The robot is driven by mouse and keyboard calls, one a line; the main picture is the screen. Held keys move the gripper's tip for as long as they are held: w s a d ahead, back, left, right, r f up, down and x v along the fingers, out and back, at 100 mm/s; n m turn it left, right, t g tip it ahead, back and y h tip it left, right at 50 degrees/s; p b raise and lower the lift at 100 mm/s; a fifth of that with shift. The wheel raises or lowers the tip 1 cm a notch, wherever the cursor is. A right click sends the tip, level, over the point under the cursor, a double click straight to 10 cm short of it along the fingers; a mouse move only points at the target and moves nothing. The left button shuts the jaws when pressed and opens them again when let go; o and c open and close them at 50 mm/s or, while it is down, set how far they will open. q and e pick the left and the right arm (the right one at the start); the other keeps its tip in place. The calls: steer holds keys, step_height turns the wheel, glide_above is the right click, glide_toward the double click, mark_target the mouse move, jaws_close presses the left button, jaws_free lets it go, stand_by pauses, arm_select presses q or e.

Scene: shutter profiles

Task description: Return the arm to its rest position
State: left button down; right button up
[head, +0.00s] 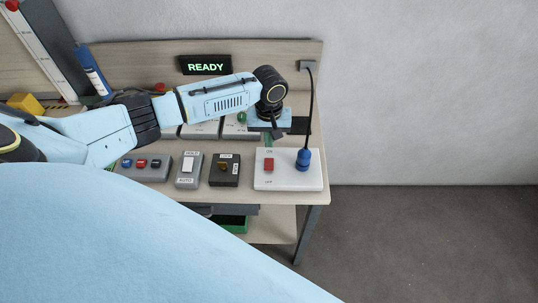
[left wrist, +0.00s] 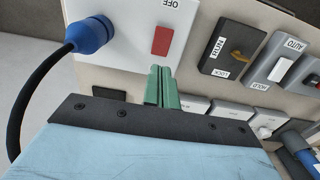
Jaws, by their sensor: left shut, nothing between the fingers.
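My left arm reaches in from the left over the workbench (head: 240,191). In the head view its left gripper (head: 277,134) points down behind the white switch panel (head: 288,182). In the left wrist view the green fingers of the left gripper (left wrist: 162,72) are together with nothing between them. Their tips appear close to the red rocker switch (left wrist: 162,41) on the white panel; I cannot tell how much gap there is. The red switch also shows in the head view (head: 269,164). My right gripper is not in view.
A blue plug (head: 304,159) with a black cable stands on the white panel. A dark key-switch box (head: 224,176), a grey rocker box (head: 188,178) and a button box (head: 145,174) sit left of it. A lit READY sign (head: 206,67) is behind the arm. Right of the bench is free.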

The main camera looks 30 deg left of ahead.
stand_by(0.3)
arm_select(q)
steer(key=s+d+f+m+t+h, duration=0.25)
steer(key=s+d+m, duration=0.45)
steer(key=s+d, duration=0.75)
steer(key=s+a+r+m+t+y, duration=0.1)
steer(key=s+a+r, duration=0.25)
steer(key=s, duration=0.25)
steer(key=s+a+r+y, duration=0.1)
steer(key=s+a+r, duration=0.1)
steer(key=s+a, duration=0.3)
step_height(320, 180, down, 32)
steer(key=s+d+g+b, duration=0.1)
steer(key=s+b, duration=0.1)
steer(key=b, duration=0.6)
steer(key=s+a+f+b, duration=0.1)
steer(key=s+f+b, duration=0.2)
steer(key=s+f, duration=0.5)
steer(key=s+a+f+g+b, duration=0.1)
steer(key=s+f+b, duration=0.2)
steer(key=s+f, duration=0.6)
step_height(320, 180, down, 6)
steer(key=shift+a+r+m+b, duration=0.1)
steer(key=shift+a+m+b, duration=0.2)
steer(key=shift+a+b, duration=0.1)
